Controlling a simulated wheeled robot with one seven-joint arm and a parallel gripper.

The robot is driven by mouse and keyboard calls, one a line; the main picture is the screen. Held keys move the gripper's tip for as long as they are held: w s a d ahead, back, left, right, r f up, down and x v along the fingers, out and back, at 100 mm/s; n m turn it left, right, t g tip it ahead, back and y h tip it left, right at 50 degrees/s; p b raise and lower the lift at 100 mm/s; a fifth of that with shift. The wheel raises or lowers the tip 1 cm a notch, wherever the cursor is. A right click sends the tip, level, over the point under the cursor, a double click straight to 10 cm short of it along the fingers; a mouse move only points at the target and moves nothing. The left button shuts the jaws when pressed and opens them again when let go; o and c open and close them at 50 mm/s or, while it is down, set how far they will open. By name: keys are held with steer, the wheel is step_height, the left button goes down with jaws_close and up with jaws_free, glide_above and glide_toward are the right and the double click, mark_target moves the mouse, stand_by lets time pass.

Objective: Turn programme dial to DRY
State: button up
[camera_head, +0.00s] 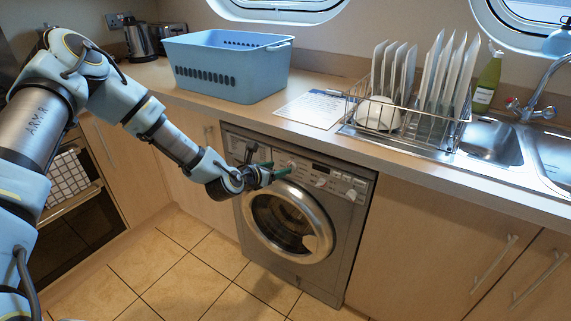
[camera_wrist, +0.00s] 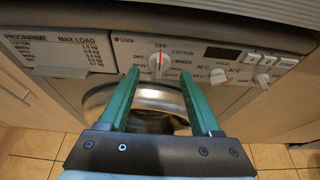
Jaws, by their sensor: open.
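The programme dial (camera_wrist: 158,63) shows in the wrist view on the washing machine's front panel, a pale knob with a red pointer line directed up at OFF. DRY is printed to its upper left, COTTON to its upper right. My gripper (camera_wrist: 158,82) is open, with its two green fingers to the left and right below the dial and apart from each other. I cannot tell whether either finger touches it. In the head view my gripper (camera_head: 270,170) is at the washing machine's (camera_head: 345,215) upper front, and the dial is hard to make out behind it.
A second knob (camera_wrist: 219,75) sits right of the dial, with a small display and buttons beyond. The round door (camera_head: 290,220) lies below. Above, the worktop holds a blue basket (camera_head: 228,85), a paper sheet (camera_head: 312,108) and a dish rack (camera_head: 405,125). The tiled floor is clear.

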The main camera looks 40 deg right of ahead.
mark_target(288, 165)
steer(key=p+x, duration=0.1)
steer(key=x, duration=0.5)
steer(key=shift+f, duration=0.1)
steer(key=shift+c, duration=0.2)
jaws_close()
